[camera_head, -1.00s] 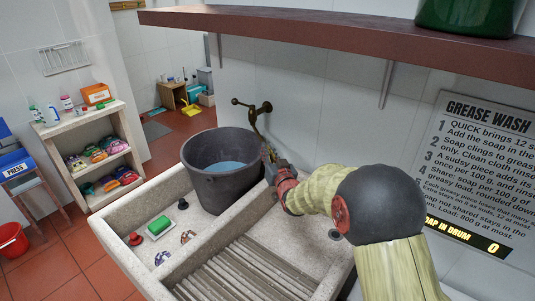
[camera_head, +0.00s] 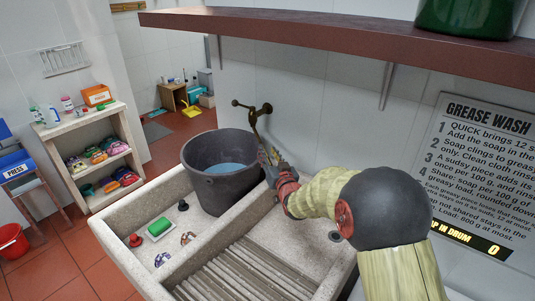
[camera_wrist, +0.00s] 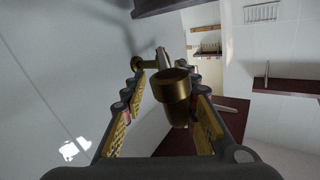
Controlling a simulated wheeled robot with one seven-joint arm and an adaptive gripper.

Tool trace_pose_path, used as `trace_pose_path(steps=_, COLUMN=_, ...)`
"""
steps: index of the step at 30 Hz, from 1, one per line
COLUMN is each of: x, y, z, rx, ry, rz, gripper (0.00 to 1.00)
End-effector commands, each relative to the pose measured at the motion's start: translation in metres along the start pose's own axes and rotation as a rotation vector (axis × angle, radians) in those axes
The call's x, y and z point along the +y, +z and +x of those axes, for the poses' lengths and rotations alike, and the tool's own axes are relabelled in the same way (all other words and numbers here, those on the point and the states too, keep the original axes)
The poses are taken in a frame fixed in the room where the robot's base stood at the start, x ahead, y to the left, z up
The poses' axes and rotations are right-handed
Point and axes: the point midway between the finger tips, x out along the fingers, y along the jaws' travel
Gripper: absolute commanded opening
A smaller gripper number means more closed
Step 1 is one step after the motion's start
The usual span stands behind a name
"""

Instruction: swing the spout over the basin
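The brass tap (camera_head: 253,108) is fixed to the wall behind the stone sink, and its spout hangs down beside the grey bucket. My gripper (camera_head: 266,156) is at the spout's lower end, right of the bucket's rim, and hides part of it. In the wrist view the spout (camera_wrist: 176,98) stands between the two spread fingers of my gripper (camera_wrist: 167,105). A gap shows on the left finger's side; the spout looks closer to the right finger, and I cannot tell whether they touch. The stone basin (camera_head: 125,228) is the left compartment of the sink.
The grey bucket (camera_head: 222,188), with water in it, stands at the basin's back. A green soap bar (camera_head: 159,227) and small items lie in front of it. The ribbed washboard (camera_head: 240,270) is to the right. A brown shelf (camera_head: 330,35) overhangs the wall.

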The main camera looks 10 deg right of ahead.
Motion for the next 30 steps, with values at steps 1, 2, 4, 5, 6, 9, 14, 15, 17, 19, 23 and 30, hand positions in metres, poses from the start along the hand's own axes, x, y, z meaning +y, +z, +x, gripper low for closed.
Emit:
trace_pose_path(steps=1, x=0.000, y=0.000, z=-0.008, rx=-0.001, ry=0.001, rz=0.000, gripper=0.29)
trace_pose_path(steps=2, x=0.001, y=0.001, z=-0.013, rx=-0.003, ry=0.001, rz=0.000, gripper=0.29)
trace_pose_path(steps=4, x=0.001, y=0.002, z=-0.025, rx=-0.004, ry=0.002, rz=0.000, gripper=0.29)
trace_pose_path(steps=5, x=0.001, y=0.001, z=-0.031, rx=-0.003, ry=0.002, rz=0.000, gripper=0.29)
trace_pose_path(steps=6, x=0.001, y=0.001, z=-0.040, rx=-0.003, ry=0.002, rz=0.000, gripper=0.29)
trace_pose_path(steps=9, x=0.000, y=0.002, z=-0.059, rx=-0.005, ry=0.001, rz=0.000, gripper=0.29)
trace_pose_path(steps=14, x=0.000, y=0.003, z=-0.086, rx=-0.006, ry=0.001, rz=0.000, gripper=0.29)
trace_pose_path(steps=15, x=0.000, y=0.003, z=-0.092, rx=-0.006, ry=0.001, rz=0.000, gripper=0.29)
trace_pose_path(steps=17, x=0.001, y=0.003, z=-0.098, rx=-0.006, ry=0.001, rz=0.000, gripper=0.29)
trace_pose_path(steps=19, x=0.001, y=0.003, z=-0.104, rx=-0.006, ry=0.001, rz=0.000, gripper=0.29)
trace_pose_path(steps=23, x=0.001, y=0.004, z=-0.110, rx=-0.007, ry=0.002, rz=0.000, gripper=0.29)
trace_pose_path(steps=30, x=0.000, y=0.004, z=-0.110, rx=-0.007, ry=0.001, rz=0.000, gripper=0.29)
